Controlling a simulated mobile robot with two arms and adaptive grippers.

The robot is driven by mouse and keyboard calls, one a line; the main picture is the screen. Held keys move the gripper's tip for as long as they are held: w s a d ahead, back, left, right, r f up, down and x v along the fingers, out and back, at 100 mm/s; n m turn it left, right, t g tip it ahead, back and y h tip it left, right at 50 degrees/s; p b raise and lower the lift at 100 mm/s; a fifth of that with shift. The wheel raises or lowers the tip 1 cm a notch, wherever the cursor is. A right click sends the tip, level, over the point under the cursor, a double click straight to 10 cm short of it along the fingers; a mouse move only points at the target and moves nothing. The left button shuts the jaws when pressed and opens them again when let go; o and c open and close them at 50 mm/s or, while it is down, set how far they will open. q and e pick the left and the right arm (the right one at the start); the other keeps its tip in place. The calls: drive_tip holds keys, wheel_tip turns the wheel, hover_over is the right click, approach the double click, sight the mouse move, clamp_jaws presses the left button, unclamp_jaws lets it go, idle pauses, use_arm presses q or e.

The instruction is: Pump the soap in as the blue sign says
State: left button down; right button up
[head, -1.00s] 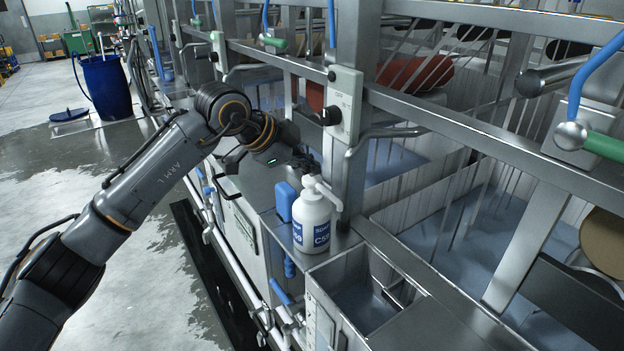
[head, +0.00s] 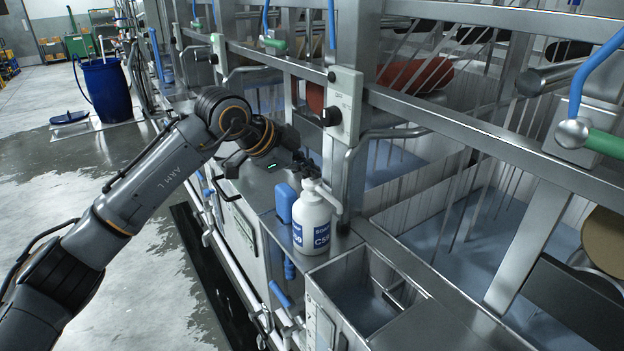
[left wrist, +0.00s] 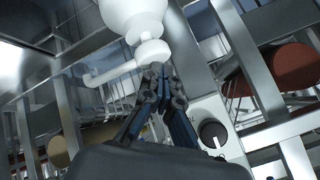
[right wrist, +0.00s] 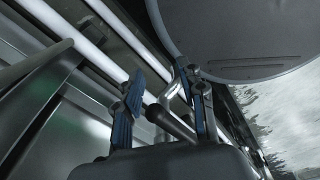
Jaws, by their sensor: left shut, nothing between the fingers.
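A white soap bottle (head: 312,228) with a blue-and-white label stands upright on the steel ledge. Its white pump head (head: 322,190) has a spout pointing right and toward the front. My left gripper (head: 306,168) is shut and empty, just behind the top of the pump. In the left wrist view, the shut fingertips (left wrist: 160,78) are close beside the pump head (left wrist: 150,52); I cannot tell whether they touch. My right gripper (right wrist: 162,90) is open and empty in its own wrist view. I cannot make out a separate blue sign.
A blue object (head: 286,203) stands just left of the bottle. A small steel trough (head: 318,275) is in front of it. A steel post with a switch box (head: 343,105) rises close behind. In the right wrist view, pipes and a large grey round surface (right wrist: 240,40) are near.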

use_arm(q)
drive_tip(key=shift+f+b, duration=0.45)
drive_tip(key=shift+f, duration=0.25)
idle(0.6)
drive_tip(key=shift+w+r+p, duration=0.1)
drive_tip(key=shift+r+p, duration=0.75)
drive_tip(key=shift+r, duration=0.55)
drive_tip(key=shift+r+p, duration=1.45)
drive_tip(key=shift+r, duration=1.2)
drive_tip(key=shift+f, duration=0.1)
